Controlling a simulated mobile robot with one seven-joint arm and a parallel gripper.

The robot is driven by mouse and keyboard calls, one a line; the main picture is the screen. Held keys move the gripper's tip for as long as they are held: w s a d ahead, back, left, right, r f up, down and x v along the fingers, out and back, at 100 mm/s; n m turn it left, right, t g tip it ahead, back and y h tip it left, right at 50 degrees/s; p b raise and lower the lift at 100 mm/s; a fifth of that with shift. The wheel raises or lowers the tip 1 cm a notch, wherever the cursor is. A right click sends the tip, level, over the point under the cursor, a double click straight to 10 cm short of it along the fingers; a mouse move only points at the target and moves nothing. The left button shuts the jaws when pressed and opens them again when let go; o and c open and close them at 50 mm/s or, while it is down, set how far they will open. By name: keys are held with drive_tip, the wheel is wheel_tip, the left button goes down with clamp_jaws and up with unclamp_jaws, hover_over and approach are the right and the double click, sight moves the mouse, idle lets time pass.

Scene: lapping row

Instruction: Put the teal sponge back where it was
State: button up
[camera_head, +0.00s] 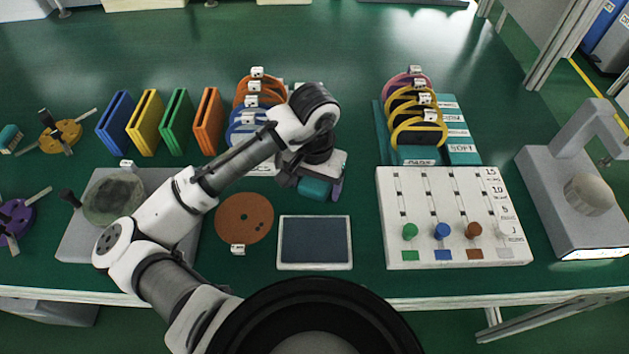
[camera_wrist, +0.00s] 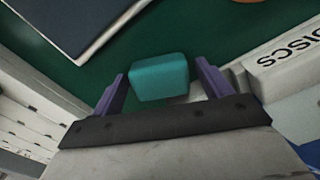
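The teal sponge (camera_wrist: 160,77) is a small rounded block, seen between the two purple fingers of my gripper (camera_wrist: 161,72) in the wrist view. A narrow gap shows between the sponge and each finger, so my gripper looks open around or just above it. In the head view the sponge (camera_head: 313,188) shows below my gripper (camera_head: 320,187), behind the dark tray. Whether it rests on the green table (camera_head: 360,215) is unclear. My arm and gripper hide part of the area around it.
A dark tray (camera_head: 314,242) and a brown disc (camera_head: 244,218) lie in front. A white slider board (camera_head: 450,215) and a teal disc rack (camera_head: 463,148) stand right. Coloured upright holders (camera_head: 178,122) stand left of the orange and blue discs. A grey lapping plate (camera_head: 85,230) is left.

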sight(315, 183)
wheel_tip(315, 183, up, 12)
drive_tip(key=shift+r+p, duration=0.2)
drive_tip(key=shift+p, duration=0.1)
idle(0.4)
